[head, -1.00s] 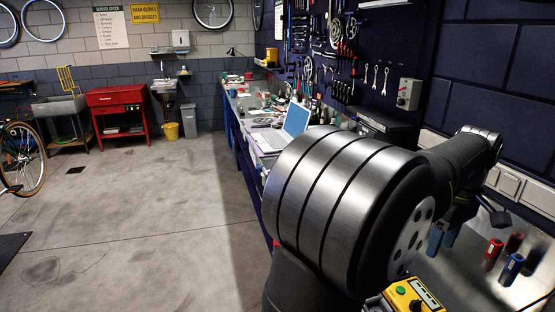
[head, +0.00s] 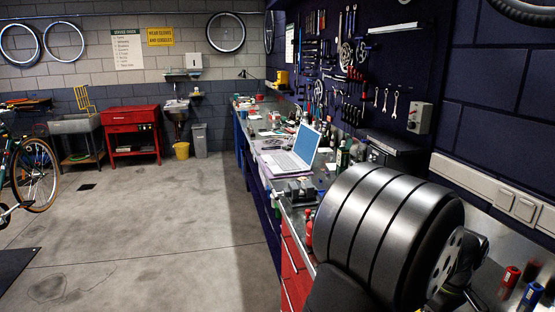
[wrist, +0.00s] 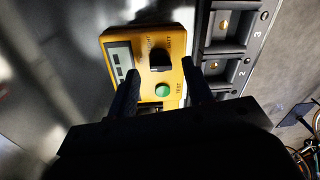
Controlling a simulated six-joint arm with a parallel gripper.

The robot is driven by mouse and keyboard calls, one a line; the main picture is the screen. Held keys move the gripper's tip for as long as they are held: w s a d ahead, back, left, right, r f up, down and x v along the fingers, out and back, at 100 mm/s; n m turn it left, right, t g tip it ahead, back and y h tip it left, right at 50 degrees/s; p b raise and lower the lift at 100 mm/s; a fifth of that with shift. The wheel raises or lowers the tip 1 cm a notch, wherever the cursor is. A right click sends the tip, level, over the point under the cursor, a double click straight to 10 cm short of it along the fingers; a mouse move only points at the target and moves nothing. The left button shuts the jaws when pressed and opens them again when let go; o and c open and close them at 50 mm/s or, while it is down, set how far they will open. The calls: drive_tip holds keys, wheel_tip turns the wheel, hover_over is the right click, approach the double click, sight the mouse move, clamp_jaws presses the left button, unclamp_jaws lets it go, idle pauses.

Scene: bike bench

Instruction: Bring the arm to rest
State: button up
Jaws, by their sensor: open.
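My gripper (wrist: 159,72) shows in the wrist view with two dark fingers apart. It is open, with nothing held between the fingers. A yellow tester (wrist: 179,45) with a grey display, a black knob and a green button lies beyond the fingers. The button shows between the fingers; I cannot tell the gap from the fingertips to the tester. The dark gripper body hides the bottom of the wrist view. In the head view my arm's large ribbed link fills the lower right, and the gripper is out of sight.
A dark numbered tray (wrist: 203,50) stands beside the tester, with cables (wrist: 308,155) at lower right. A laptop (head: 291,158) and a vise (head: 299,190) are on the bench left of my arm. Red (head: 511,277) and blue (head: 530,296) cylinders stand right.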

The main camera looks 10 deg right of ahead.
drive_tip(key=shift+f, duration=1)
drive_tip(key=shift+r, duration=0.15)
wheel_tip(320, 180, up, 17)
drive_tip(key=d, duration=0.1)
drive_tip(key=f, duration=0.6)
drive_tip(key=a+f, duration=0.1)
drive_tip(key=f, duration=1)
drive_tip(key=shift+a+f, duration=0.15)
drive_tip(key=shift+f, duration=0.2)
drive_tip(key=shift+r+m, duration=0.2)
drive_tip(key=shift+m, duration=0.3)
drive_tip(key=m, duration=0.4)
drive_tip(key=shift+m, duration=0.4)
drive_tip(key=m, duration=0.6)
drive_tip(key=shift+s+m+t, duration=0.1)
drive_tip(key=shift+m+t, duration=0.2)
drive_tip(key=shift+t, duration=0.1)
drive_tip(key=shift+r, duration=0.6)
